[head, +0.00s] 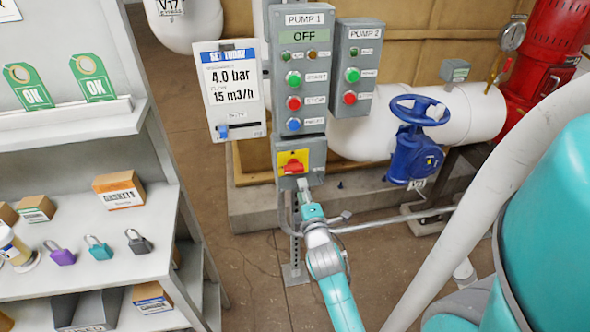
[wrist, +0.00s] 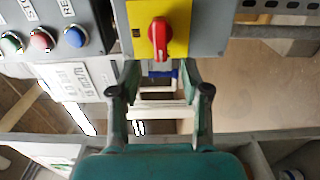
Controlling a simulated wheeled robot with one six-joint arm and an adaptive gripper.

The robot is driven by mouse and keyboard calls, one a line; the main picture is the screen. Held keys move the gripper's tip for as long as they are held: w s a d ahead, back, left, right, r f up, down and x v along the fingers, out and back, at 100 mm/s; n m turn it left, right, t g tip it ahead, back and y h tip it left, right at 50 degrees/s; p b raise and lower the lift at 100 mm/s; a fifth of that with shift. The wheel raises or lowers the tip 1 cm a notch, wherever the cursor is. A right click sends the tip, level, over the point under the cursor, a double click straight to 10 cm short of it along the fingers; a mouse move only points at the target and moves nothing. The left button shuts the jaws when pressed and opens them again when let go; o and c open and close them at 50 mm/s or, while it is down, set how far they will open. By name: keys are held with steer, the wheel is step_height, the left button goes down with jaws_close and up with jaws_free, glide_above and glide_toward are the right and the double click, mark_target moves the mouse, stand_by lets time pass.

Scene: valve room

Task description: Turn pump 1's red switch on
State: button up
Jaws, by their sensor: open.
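The red switch (head: 293,167) is a rotary handle on a yellow plate, on the grey box below pump 1's panel (head: 304,62). The panel's display reads OFF. In the wrist view the red switch (wrist: 158,36) shows at the top middle on its yellow plate (wrist: 180,22), its handle in line with the picture's vertical. My gripper (head: 304,186) is just below the switch in the head view. In the wrist view my gripper (wrist: 158,88) is open and empty, its two fingers apart below the switch. I cannot tell the gap to the switch in depth.
Pump 2's panel (head: 353,68) is at the right of pump 1's. A blue valve wheel (head: 419,110) sits on the white pipe further right. A setpoint board (head: 229,92) hangs at the left. A shelf (head: 100,199) with padlocks and boxes stands at the far left.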

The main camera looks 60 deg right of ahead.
mark_target(296, 172)
steer(key=x, duration=1)
steer(key=shift+w+d, duration=0.15)
steer(key=shift+w, duration=0.05)
steer(key=c, duration=0.8)
